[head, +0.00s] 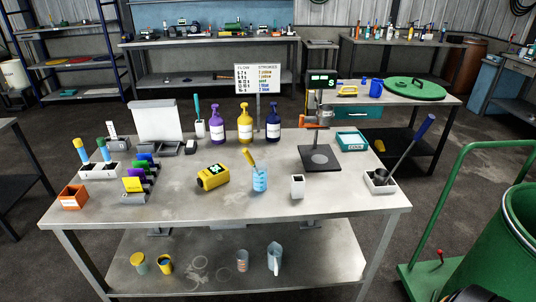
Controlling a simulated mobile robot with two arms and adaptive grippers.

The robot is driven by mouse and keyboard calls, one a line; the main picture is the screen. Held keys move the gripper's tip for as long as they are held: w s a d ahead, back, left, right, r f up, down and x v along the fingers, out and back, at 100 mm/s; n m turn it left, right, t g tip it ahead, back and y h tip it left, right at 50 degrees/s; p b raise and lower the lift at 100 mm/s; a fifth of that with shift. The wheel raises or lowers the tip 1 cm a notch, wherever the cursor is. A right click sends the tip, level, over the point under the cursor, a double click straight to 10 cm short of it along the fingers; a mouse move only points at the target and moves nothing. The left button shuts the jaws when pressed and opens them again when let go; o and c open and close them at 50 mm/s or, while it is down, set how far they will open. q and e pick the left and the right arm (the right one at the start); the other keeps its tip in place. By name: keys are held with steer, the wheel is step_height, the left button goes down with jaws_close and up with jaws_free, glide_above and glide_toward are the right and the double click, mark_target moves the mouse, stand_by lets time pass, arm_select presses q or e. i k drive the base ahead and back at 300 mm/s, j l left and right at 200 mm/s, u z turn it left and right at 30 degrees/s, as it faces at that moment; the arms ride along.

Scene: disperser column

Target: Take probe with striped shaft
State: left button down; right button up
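A white rack (99,171) stands at the left of the metal workbench. It holds two upright stick-like items: one with a yellow top (78,146) and one with a blue top (103,148). Their lower parts are hidden in the rack, and I cannot make out stripes on either shaft at this size. A teal-handled tool (197,108) stands in a white holder behind, and a long blue-handled tool (424,128) leans in a white holder at the right. Neither of my grippers is in view.
The workbench (330,207) also carries a yellow device (213,177), a blue beaker (260,180), a white cup (297,186), pump bottles (245,125), a black stand (320,158) and an orange box (73,197). A green cart (433,275) stands at right. The bench's front edge is mostly clear.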

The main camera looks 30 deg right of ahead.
mark_target(246, 152)
steer(key=z, duration=0.95)
steer(key=i+l+u, duration=0.1)
steer(key=l, duration=0.15)
